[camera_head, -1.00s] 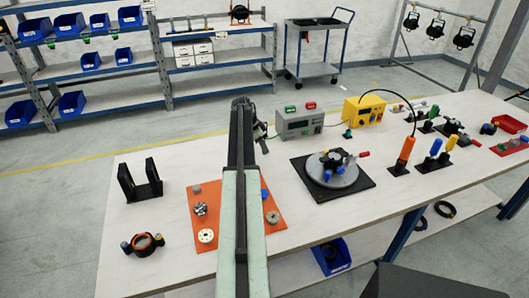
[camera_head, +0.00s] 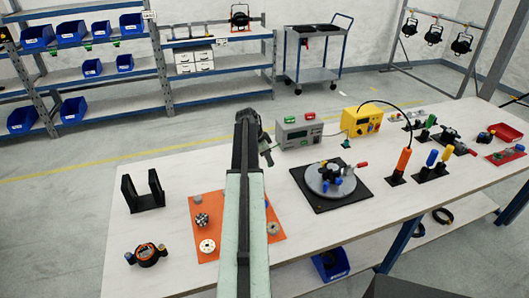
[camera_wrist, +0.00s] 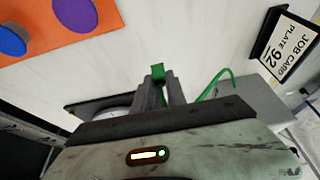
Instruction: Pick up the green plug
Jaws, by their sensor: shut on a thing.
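The green plug (camera_wrist: 158,71) shows as a small green block between the fingertips in the wrist view. My gripper (camera_wrist: 160,86) is shut on it, above the pale table top. A green cable (camera_wrist: 216,84) curves up beside the fingers, near the grey box (camera_wrist: 255,100); whether it joins the plug cannot be seen. In the head view my gripper (camera_head: 265,150) is mostly hidden behind my arm, left of the grey box (camera_head: 300,133), and the held plug does not show. Another small green piece (camera_head: 345,143) stands on the table by the yellow box (camera_head: 362,121).
A black cradle (camera_head: 143,191) stands at left. Bare table lies between cradle and mat.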

